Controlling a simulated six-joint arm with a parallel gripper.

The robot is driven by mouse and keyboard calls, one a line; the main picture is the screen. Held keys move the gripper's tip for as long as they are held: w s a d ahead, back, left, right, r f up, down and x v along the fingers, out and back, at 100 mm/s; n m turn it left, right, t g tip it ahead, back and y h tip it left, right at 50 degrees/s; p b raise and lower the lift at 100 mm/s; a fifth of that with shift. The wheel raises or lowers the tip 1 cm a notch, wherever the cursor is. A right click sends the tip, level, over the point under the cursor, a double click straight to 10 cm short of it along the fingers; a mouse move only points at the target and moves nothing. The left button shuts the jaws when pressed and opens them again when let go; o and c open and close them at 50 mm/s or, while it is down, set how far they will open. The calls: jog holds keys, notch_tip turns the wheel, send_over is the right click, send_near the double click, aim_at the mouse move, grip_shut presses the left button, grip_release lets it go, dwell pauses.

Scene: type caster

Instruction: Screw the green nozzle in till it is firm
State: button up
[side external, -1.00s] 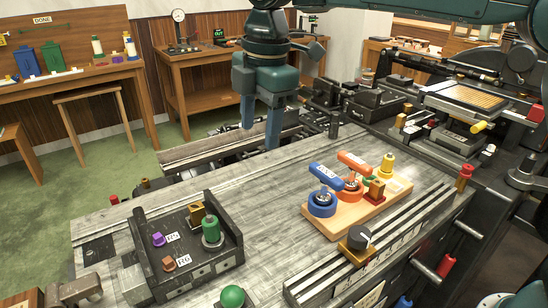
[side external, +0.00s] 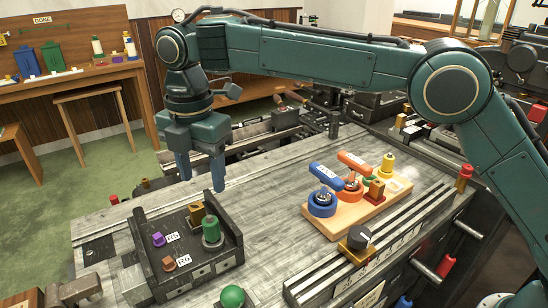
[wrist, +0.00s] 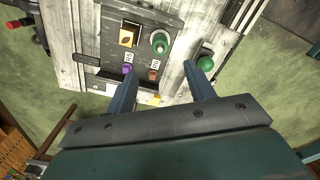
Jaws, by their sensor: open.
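A green cylinder with a pale ring at its base, which looks like the green nozzle (side external: 211,231), stands upright in the dark fixture (side external: 226,262) at the front left. The wrist view shows this nozzle (wrist: 160,42) from above, beside a brass block (wrist: 128,36). Whether its thread is seated cannot be told. My gripper (side external: 202,186) is open and empty, pointing down above the bench behind the fixture, apart from the nozzle. In the wrist view my gripper (wrist: 158,68) has its fingers spread.
Purple (side external: 158,239) and copper (side external: 169,263) pieces sit beside labels in the fixture. A green ball knob (side external: 232,296) is at the front edge. A wooden board (side external: 350,222) with blue, orange and yellow parts lies to the right. The bench between is clear.

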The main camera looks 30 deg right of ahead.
aim_at(210, 220)
jog(key=shift+f, duration=6.7)
jog(key=c, duration=1)
jog(key=o, duration=0.7)
